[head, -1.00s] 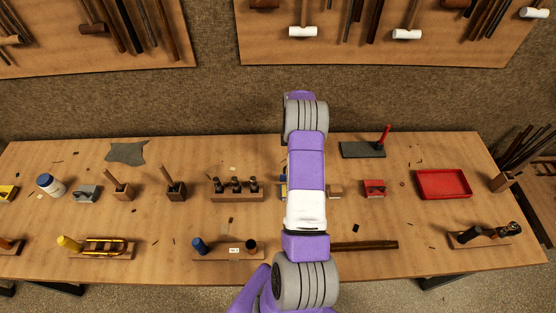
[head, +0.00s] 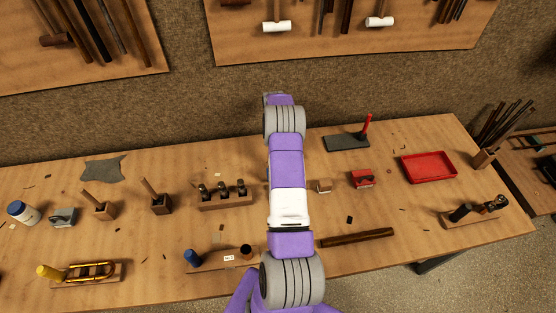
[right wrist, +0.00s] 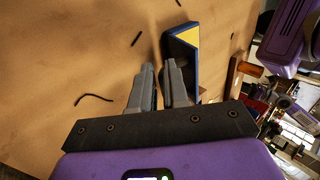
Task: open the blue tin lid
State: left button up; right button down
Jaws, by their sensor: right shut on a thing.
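The blue tin (right wrist: 184,46) shows in the right wrist view as a dark blue box with a yellow triangle on one face, just beyond my right fingertips. My right gripper (right wrist: 161,72) is shut on a part of the tin's lid, with a narrow gap between its two grey fingers. The gripped part is mostly hidden by the fingers. I cannot tell whether the lid is raised. In the head view my own right arm covers the tin and the gripper. My left gripper is not in view.
A small tan block (head: 324,186) and a red tin (head: 363,179) stand right of my arm. A red tray (head: 429,167) lies farther right. A rack of dark tools (head: 226,196) stands left of the arm. A brown bar (head: 356,238) lies in front.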

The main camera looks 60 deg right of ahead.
jog(key=shift+w+d+f, duration=0.3)
jog(key=shift+d+f, duration=0.1)
jog(key=shift+f, duration=0.25)
jog(key=c, duration=1.3)
grip_release()
jog(key=shift+f, duration=0.1)
jog(key=shift+o, duration=0.5)
jog(key=shift+w+d+f, duration=0.2)
jog(key=shift+d, duration=0.1)
jog(key=shift+s+a+r, duration=0.1)
jog(key=shift+a+r, duration=0.05)
